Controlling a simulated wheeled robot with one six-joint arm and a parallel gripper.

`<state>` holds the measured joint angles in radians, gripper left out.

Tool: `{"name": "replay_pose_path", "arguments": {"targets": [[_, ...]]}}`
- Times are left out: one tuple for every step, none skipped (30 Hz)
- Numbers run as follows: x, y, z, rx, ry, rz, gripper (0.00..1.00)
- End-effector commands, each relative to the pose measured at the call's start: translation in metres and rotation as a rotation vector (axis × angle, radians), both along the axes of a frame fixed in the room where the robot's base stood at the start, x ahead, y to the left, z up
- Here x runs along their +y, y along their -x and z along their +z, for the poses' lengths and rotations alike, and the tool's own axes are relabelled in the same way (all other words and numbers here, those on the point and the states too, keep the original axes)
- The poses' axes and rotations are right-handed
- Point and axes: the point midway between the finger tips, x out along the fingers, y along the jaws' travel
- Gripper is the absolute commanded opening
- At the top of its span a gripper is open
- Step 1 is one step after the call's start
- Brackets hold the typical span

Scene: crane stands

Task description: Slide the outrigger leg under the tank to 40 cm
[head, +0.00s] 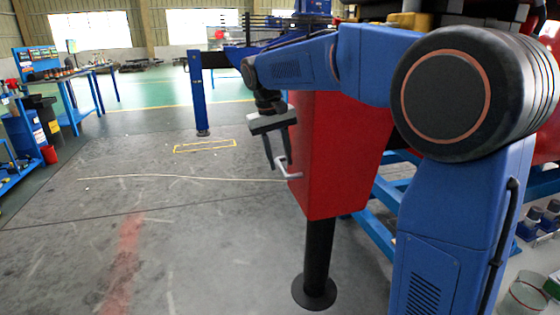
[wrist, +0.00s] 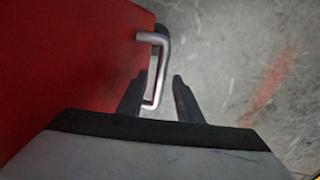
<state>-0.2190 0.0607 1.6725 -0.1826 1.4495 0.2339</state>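A large red box-shaped body (head: 335,150), which I take to be the tank, stands right of centre in the head view. A black leg (head: 318,245) comes down from its underside to a round foot plate (head: 314,292) on the floor. A bent silver handle (head: 290,172) sticks out of the red body's left side. My gripper (head: 277,165) points down beside that side, at the handle. In the wrist view my gripper (wrist: 160,82) is open, and the lower part of the handle (wrist: 164,65) lies between the fingers, nearer the left one. No scale in centimetres is readable.
A yellow rectangle (head: 205,146) is marked on the floor, near a blue post (head: 199,95). A pale line (head: 180,177) runs across the floor. Blue frame beams (head: 372,235) stand behind the leg.

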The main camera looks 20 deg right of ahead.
Motion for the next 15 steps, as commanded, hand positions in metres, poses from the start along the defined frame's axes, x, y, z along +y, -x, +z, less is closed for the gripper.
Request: {"name": "replay_pose_path", "arguments": {"targets": [[-0.0007, 0.0002, -0.0034, 0.0, 0.0, 0.0, 0.33], [-0.001, 0.0002, -0.005, 0.0, 0.0, 0.0, 0.33], [-0.0014, 0.0002, -0.0067, 0.0, 0.0, 0.0, 0.33], [-0.0014, 0.0002, -0.0076, 0.0, 0.0, 0.0, 0.33], [-0.0015, 0.0003, -0.0081, 0.0, 0.0, 0.0, 0.33], [-0.0016, 0.0002, -0.0086, 0.0, 0.0, 0.0, 0.33], [-0.0016, 0.0002, -0.0087, 0.0, 0.0, 0.0, 0.33], [-0.0016, 0.0002, -0.0087, 0.0, 0.0, 0.0, 0.33], [-0.0016, 0.0002, -0.0087, 0.0, 0.0, 0.0, 0.33], [-0.0015, 0.0002, -0.0087, 0.0, 0.0, 0.0, 0.33], [-0.0015, 0.0002, -0.0087, 0.0, 0.0, 0.0, 0.33], [-0.0015, 0.0002, -0.0086, 0.0, 0.0, 0.0, 0.33], [-0.0015, 0.0002, -0.0086, 0.0, 0.0, 0.0, 0.3], [-0.0015, 0.0001, -0.0086, 0.0, 0.0, 0.0, 0.23], [-0.0015, 0.0001, -0.0086, 0.0, 0.0, 0.0, 0.13]]}}
